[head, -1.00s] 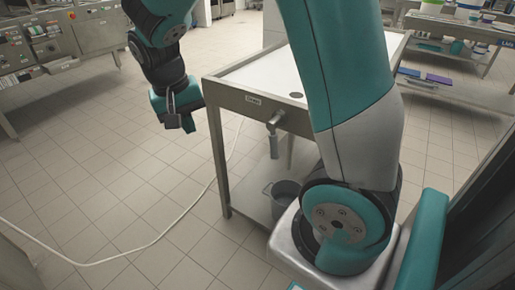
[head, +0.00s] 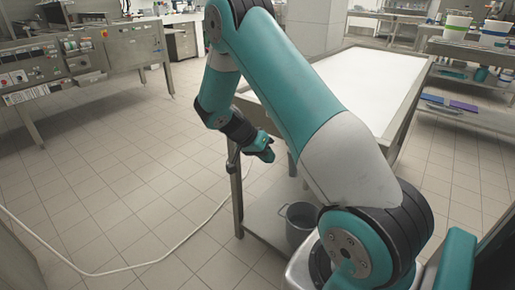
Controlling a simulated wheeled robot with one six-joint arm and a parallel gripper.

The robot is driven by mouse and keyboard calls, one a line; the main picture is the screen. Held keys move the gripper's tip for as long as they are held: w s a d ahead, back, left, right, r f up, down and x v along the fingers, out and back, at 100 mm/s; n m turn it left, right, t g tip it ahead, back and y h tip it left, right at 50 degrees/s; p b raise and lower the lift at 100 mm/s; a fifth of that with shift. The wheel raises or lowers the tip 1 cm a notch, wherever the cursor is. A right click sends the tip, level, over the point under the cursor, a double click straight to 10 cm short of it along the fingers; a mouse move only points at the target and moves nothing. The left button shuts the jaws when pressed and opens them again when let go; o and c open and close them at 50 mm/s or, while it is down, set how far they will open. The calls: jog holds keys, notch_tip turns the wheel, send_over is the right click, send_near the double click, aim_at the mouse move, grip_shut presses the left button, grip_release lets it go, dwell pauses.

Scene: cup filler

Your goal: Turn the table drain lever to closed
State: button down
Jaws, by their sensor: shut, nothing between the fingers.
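The steel drain table (head: 370,75) has a pale top and stands in the middle of the head view, partly behind my arm. My gripper (head: 264,150) is at the front edge of the table, near its left corner. It is shut and empty, small and dark here, with its fingertips hard to make out. The drain lever cannot be made out; the front edge where it hangs is covered by my arm and gripper. I cannot tell how the lever stands or whether my gripper touches it.
A grey bucket (head: 300,222) stands on the table's lower shelf. A pale hose (head: 150,262) lies across the tiled floor at the left. A steel machine (head: 85,60) stands at the back left. Shelves with tubs (head: 457,25) are at the back right.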

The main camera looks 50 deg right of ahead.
aim_at(293, 163)
jog(key=shift+s+d, duration=0.25)
jog(key=shift+s, duration=0.45)
jog(key=shift+s+d, duration=0.2)
jog(key=shift+s, duration=0.45)
jog(key=shift+s+d, duration=0.25)
jog(key=shift+s, duration=0.45)
